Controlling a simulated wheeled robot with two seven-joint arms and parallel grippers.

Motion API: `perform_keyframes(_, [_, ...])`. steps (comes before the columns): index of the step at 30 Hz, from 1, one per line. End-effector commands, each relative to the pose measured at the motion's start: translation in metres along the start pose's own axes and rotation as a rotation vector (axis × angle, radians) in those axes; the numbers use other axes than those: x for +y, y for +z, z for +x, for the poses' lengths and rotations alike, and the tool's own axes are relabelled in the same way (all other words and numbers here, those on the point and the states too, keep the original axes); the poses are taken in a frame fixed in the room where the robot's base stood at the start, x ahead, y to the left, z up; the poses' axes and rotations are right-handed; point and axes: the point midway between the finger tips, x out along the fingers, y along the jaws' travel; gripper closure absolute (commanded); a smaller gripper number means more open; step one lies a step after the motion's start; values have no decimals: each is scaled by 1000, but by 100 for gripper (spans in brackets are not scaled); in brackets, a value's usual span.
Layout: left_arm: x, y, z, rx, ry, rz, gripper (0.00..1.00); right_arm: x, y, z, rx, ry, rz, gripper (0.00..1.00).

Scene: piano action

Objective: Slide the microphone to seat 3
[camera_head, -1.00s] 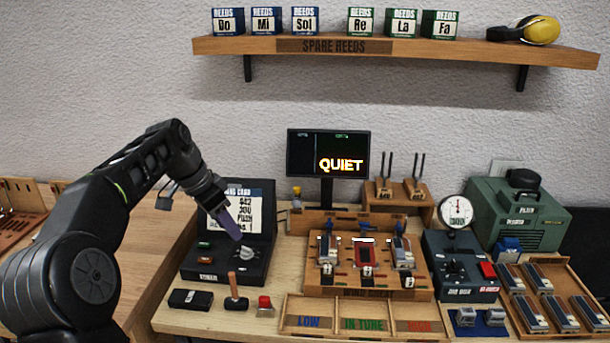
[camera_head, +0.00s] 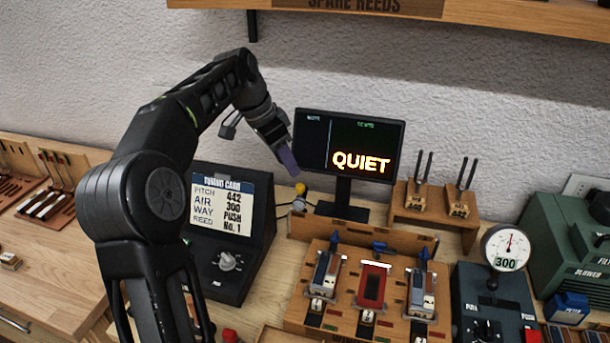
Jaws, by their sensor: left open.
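The wooden chest (camera_head: 340,325) has three reed seats in a row, with small number tags in front. Silver reed blocks sit at the left seat (camera_head: 325,273) and right seat (camera_head: 422,288), and a dark red piece (camera_head: 374,285) is in the middle. A small yellow-topped piece (camera_head: 300,189), which looks like the microphone, stands at the left end of the wooden rail behind the chest. My left gripper (camera_head: 287,157) is open, its purple fingertip above and slightly left of the yellow top, apart from it. My right gripper is out of view.
The monitor (camera_head: 350,150) reading QUIET stands close to the right of my left gripper. The tuning card box (camera_head: 235,235) is at left, beside my arm. A rack with two forks (camera_head: 435,205) and a gauge reading 300 (camera_head: 505,248) stand at right.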

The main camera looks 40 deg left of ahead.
Motion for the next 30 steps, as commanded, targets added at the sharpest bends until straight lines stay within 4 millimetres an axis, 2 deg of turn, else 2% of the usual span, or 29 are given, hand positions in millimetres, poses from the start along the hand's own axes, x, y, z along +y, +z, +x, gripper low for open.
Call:
perform_keyframes(8, [0, 0, 4, 0, 0, 0, 57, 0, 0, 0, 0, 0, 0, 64])
perform_keyframes(13, [0, 0, 21, -1, 2, 0, 57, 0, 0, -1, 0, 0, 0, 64])
perform_keyframes(22, [0, 0, 66, -1, 3, 0, 57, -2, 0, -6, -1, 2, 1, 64])
perform_keyframes(30, [0, 0, 78, 0, 0, 0, 57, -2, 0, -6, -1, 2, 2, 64])
